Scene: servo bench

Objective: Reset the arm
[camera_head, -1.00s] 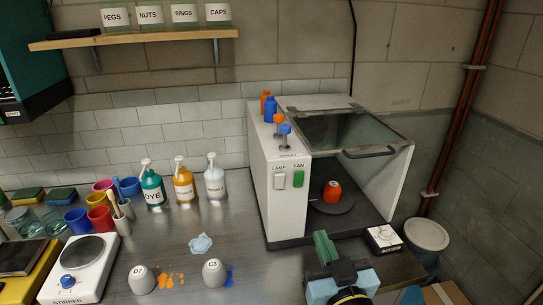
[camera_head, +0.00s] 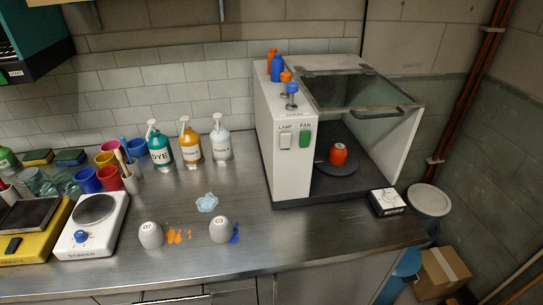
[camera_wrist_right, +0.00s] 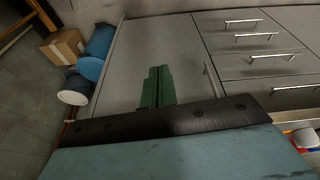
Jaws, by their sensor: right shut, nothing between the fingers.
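My right gripper (camera_wrist_right: 158,86) shows in the right wrist view, its green fingers together and empty. It points toward the grey cabinet fronts below the bench, touching nothing that I can see. Neither gripper is in the head view now. My left gripper is out of view. In the head view, the hood cabinet (camera_head: 283,150) stands on the bench with its glass front raised. An orange-red object (camera_head: 338,154) sits on the dark round plate inside it.
Pump bottles (camera_head: 189,147) stand at the back. A stirrer (camera_head: 90,225) is at left. Blue bins (camera_wrist_right: 97,45) and a cardboard box (camera_wrist_right: 62,46) stand on the floor beside the cabinets.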

